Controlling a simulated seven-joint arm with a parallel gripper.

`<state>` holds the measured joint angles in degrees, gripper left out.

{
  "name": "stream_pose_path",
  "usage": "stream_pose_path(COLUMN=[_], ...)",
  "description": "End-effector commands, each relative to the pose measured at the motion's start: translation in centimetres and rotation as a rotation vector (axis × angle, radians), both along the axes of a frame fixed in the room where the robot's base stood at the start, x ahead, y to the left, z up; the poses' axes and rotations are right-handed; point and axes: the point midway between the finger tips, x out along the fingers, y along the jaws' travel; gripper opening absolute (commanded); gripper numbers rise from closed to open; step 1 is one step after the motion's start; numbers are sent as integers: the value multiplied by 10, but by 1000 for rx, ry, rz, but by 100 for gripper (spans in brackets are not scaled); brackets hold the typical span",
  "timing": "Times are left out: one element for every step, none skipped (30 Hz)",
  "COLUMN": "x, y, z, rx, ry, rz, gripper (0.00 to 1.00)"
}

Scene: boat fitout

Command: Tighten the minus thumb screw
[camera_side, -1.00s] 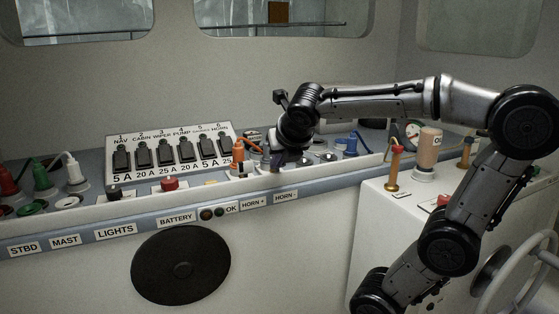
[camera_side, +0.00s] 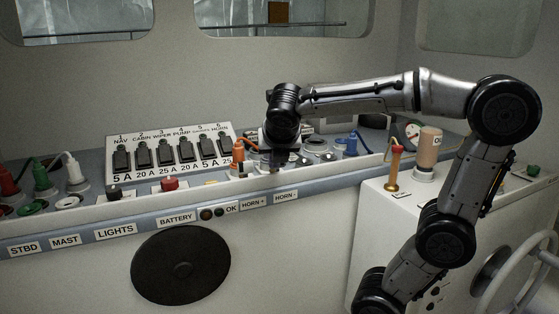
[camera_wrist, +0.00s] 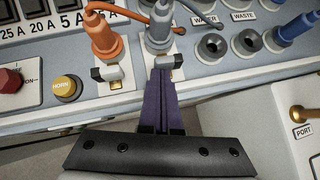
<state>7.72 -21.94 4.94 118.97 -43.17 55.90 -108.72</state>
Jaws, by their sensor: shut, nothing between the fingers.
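In the wrist view my gripper (camera_wrist: 162,74) has its two dark purple fingers pressed together with nothing between them. Its tips are at the small dark-and-white thumb screw (camera_wrist: 169,62) below the grey plug (camera_wrist: 159,28); whether they touch it I cannot tell. A similar thumb screw (camera_wrist: 106,72) lies to the left, below the orange plug (camera_wrist: 104,36). In the side view my gripper (camera_side: 277,168) points down at the panel above the "HORN -" label (camera_side: 285,196), just right of the orange plug (camera_side: 238,152). The minus screw is hard to make out there.
A yellow HORN button (camera_wrist: 67,87) and a red knob (camera_wrist: 10,80) are to the left. Sockets marked WATER (camera_wrist: 211,45) and WASTE (camera_wrist: 247,41) and a blue plug (camera_wrist: 293,27) are to the right. The raised pale panel lip (camera_side: 330,172) runs along the front.

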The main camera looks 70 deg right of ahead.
Motion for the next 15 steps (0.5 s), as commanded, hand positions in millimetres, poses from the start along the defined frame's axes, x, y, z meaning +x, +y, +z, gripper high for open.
stream_pose_path(x=[1, 1, 2, 2, 2, 2, 2, 2, 3, 3, 3, 3, 3, 3, 3], y=[0, 0, 0, 0, 0, 0, 0, 0, 0, 0, 0, 0, 0, 0, 0], z=[0, 0, 0, 0, 0, 0, 0, 0, 0, 0, 0, 0, 0, 0, 0], rx=[-2, -1, -1, -1, -1, -1, -1, -1, -1, -1, -1, -2, -2, -2, -2], ry=[3, 2, 2, 2, 2, 2, 2, 2, 1, 1, 1, 1, 2, 2, 2], rz=[-9, -16, -23, -28, -35, -42, -47, -51, -57, -61, -65, -70, -75, -79, -85], gripper=[0, 0, 0, 0, 0, 0, 0, 0, 0, 0, 0, 0, 0, 0, 0])
